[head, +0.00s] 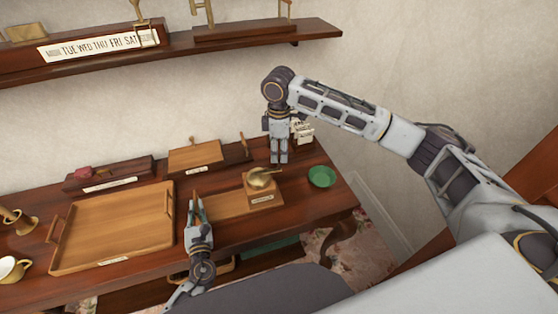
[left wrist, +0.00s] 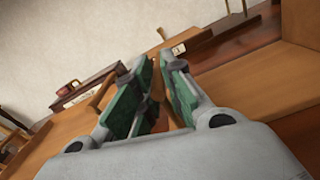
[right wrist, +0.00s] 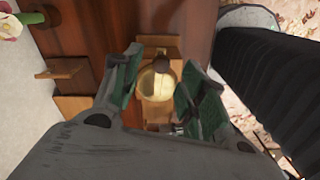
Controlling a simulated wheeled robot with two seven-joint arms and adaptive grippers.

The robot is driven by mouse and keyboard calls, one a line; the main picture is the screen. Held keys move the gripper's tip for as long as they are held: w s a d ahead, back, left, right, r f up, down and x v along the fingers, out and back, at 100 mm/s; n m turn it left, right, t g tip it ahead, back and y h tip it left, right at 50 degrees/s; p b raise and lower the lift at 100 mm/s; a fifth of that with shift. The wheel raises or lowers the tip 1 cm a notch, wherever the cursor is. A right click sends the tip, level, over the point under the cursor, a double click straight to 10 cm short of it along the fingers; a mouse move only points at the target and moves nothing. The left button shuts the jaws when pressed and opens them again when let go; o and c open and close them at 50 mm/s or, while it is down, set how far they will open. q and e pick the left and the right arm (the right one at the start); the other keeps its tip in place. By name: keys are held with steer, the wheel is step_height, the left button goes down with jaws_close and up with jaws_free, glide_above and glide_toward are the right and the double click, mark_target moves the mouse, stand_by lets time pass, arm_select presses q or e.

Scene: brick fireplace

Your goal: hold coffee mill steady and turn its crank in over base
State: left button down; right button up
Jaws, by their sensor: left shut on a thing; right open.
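The coffee mill (head: 262,196), a small wooden box with a brass top, stands at the right end of a flat wooden base (head: 235,205). Its brass crank (head: 266,175) points up and right. The right wrist view shows the brass top (right wrist: 153,88) between my fingers, with a dark round knob (right wrist: 163,66) over it. My right gripper (head: 279,162) is open, pointing down behind the mill's crank, apparently apart from it. My left gripper (head: 196,204) is shut on a thin wooden piece by the base's left end, away from the mill. The grip itself is partly hidden by the fingers.
A green bowl (head: 321,176) stands right of the mill near the table edge. A large wooden tray (head: 70,267) lies left of my left gripper. Wooden holders (head: 194,157) line the back, and a white mug (head: 12,268) is far left. A shelf (head: 100,66) hangs above.

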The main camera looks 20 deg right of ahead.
mark_target(279, 158)
steer(key=shift+f, duration=2.6)
jaws_close()
